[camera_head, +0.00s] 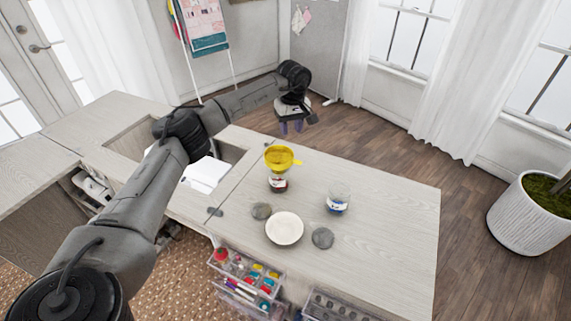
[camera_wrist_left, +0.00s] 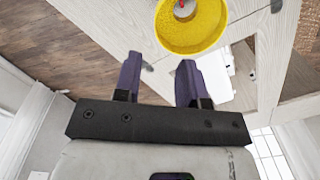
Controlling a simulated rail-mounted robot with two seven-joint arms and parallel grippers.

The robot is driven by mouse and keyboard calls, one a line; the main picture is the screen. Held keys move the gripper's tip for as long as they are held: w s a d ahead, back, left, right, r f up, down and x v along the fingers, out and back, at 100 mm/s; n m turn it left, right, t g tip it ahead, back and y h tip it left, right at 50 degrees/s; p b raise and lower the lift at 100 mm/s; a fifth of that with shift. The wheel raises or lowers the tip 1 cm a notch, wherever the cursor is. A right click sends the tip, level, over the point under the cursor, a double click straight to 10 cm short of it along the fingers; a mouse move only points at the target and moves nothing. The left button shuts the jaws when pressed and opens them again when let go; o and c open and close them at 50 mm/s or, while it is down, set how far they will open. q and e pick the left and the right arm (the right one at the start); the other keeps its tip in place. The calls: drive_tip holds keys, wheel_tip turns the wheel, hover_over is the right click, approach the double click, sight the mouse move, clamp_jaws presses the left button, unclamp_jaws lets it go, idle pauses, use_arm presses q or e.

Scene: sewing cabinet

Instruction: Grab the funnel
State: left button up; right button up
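The yellow funnel (camera_head: 280,155) sits in the top of a jar (camera_head: 278,184) with a dark, red-marked label, near the back edge of the cabinet top. My left gripper (camera_head: 291,127) is above and beyond the funnel, apart from it. Its two purple fingers are spread with nothing between them. In the left wrist view the wide yellow mouth of the funnel (camera_wrist_left: 185,35) shows past the fingertips of my left gripper (camera_wrist_left: 158,72). Something grey and red shows inside the funnel at the top edge of that view. My right gripper is not in view.
A white bowl (camera_head: 284,229) stands on the cabinet top (camera_head: 390,215) between two grey stone-like discs (camera_head: 261,211) (camera_head: 322,238). A small glass jar (camera_head: 338,203) stands to the right. A white sewing machine part (camera_head: 207,172) is at the left. The right of the top is bare.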

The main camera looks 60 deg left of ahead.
use_arm(q)
hover_over(291, 157)
drive_tip(key=f, duration=0.3)
drive_tip(key=f+b, duration=0.1)
drive_tip(key=shift+a+f, duration=0.25)
drive_tip(key=shift+f, duration=0.1)
drive_tip(key=shift+d+f+b, duration=0.2)
drive_tip(key=shift+f+b, duration=0.25)
drive_tip(key=shift+f, duration=0.7)
drive_tip(key=shift+d+f+b, duration=0.15)
drive_tip(key=shift+f+b, duration=0.3)
drive_tip(key=shift+f, duration=1.1)
clamp_jaws()
